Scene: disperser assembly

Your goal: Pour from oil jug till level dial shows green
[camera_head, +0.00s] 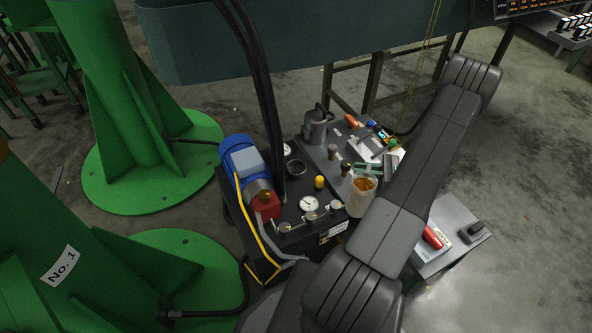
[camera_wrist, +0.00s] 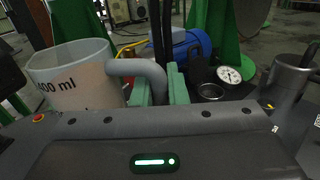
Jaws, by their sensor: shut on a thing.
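The oil jug (camera_head: 362,193) is a translucent measuring jug with orange-brown contents, in front of the tank's right side in the head view. In the wrist view the jug (camera_wrist: 72,76) is at the left, with "ml" marking, looking about upright. My gripper's green fingers (camera_wrist: 160,88) are shut on its grey handle (camera_wrist: 140,68). A round white dial (camera_wrist: 229,74) stands behind an open round filler port (camera_wrist: 210,91). The dial (camera_head: 287,150) and port (camera_head: 295,168) also show in the head view, left of the jug. The dial's colour zone and needle are too small to read.
A blue motor (camera_head: 241,158) stands left of the port, and black hoses (camera_head: 262,90) hang close by. A grey can (camera_head: 316,127) is behind the port. Another gauge (camera_head: 309,204) and a yellow cap (camera_head: 320,182) are on the tank top. Tools and a grey box (camera_head: 367,149) lie right.

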